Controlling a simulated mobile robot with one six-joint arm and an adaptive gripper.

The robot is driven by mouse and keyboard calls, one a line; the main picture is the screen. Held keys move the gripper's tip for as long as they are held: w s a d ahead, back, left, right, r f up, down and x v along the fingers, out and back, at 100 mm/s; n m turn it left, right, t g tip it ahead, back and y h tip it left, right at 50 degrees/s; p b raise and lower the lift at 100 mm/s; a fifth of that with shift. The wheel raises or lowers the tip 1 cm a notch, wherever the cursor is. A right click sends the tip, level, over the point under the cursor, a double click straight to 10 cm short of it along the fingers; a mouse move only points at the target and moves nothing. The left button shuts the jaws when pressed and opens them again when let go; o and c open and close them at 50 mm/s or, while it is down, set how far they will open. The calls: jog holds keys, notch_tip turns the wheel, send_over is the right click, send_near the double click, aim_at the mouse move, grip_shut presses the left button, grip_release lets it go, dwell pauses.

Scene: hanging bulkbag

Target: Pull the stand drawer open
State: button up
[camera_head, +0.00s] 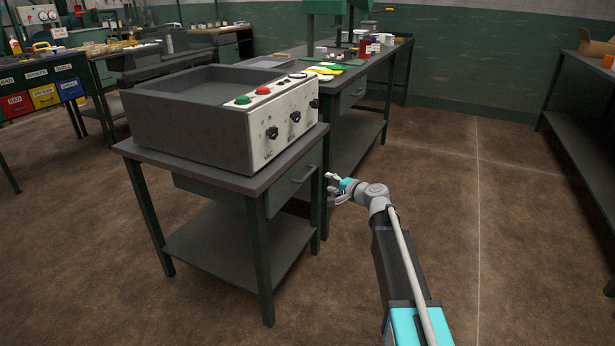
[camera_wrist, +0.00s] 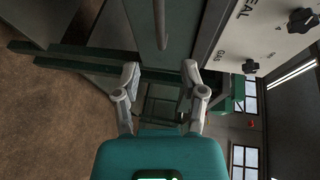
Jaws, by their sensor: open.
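The stand (camera_head: 222,170) is a dark table with green legs and a low shelf. Its grey drawer (camera_head: 285,192) sits under the top and looks shut, with a bar handle (camera_head: 304,175) on its front. My gripper (camera_head: 333,188) is just right of the drawer front, its fingers pointing toward the stand. In the wrist view, turned sideways, my gripper (camera_wrist: 160,73) is open and empty. The handle (camera_wrist: 161,24) shows at the top, above the gap between the fingertips and apart from them. The drawer front (camera_wrist: 183,28) lies behind the handle.
A grey control box (camera_head: 195,112) with knobs and red and green buttons stands on the stand. A green-legged workbench (camera_head: 350,85) with a drawer stands close behind. Another bench (camera_head: 580,120) is at the right. The floor (camera_head: 480,210) between is clear.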

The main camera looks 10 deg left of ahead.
aim_at(308, 174)
jog(key=b+x, duration=0.2)
jog(key=x, duration=0.9)
jog(key=shift+w+a+f, duration=0.15)
jog(key=shift+a, duration=0.05)
grip_shut()
